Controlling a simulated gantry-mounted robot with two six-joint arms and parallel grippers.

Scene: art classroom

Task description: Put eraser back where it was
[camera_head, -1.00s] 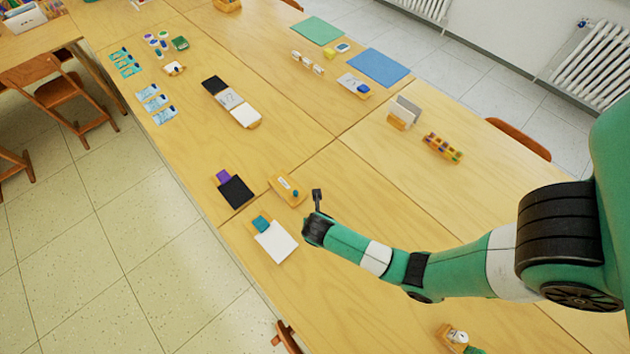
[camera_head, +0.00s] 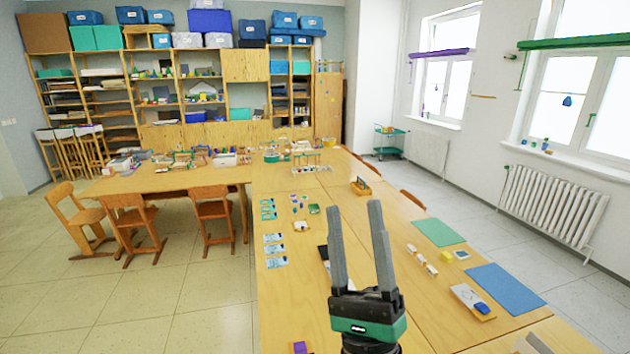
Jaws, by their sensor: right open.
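My right gripper (camera_head: 354,205) stands large in the front middle of the view, fingers pointing up and spread apart, with nothing between them. Small eraser-like blocks lie on the long wooden table (camera_head: 430,325): a blue block (camera_head: 482,308) on a white card (camera_head: 467,297) at the right, a yellow block (camera_head: 446,256) beside a small blue-and-white one (camera_head: 462,255), and a purple block (camera_head: 300,347) at the bottom edge. I cannot tell which one is the task's eraser. The gripper hides part of the table and a dark item (camera_head: 323,252). My left gripper is not in view.
A green mat (camera_head: 438,232) and a blue mat (camera_head: 507,288) lie along the table's right side. Blue-and-white packets (camera_head: 275,250) lie along its left edge. Chairs (camera_head: 212,215) stand at the left table. Shelves (camera_head: 185,85) line the back wall.

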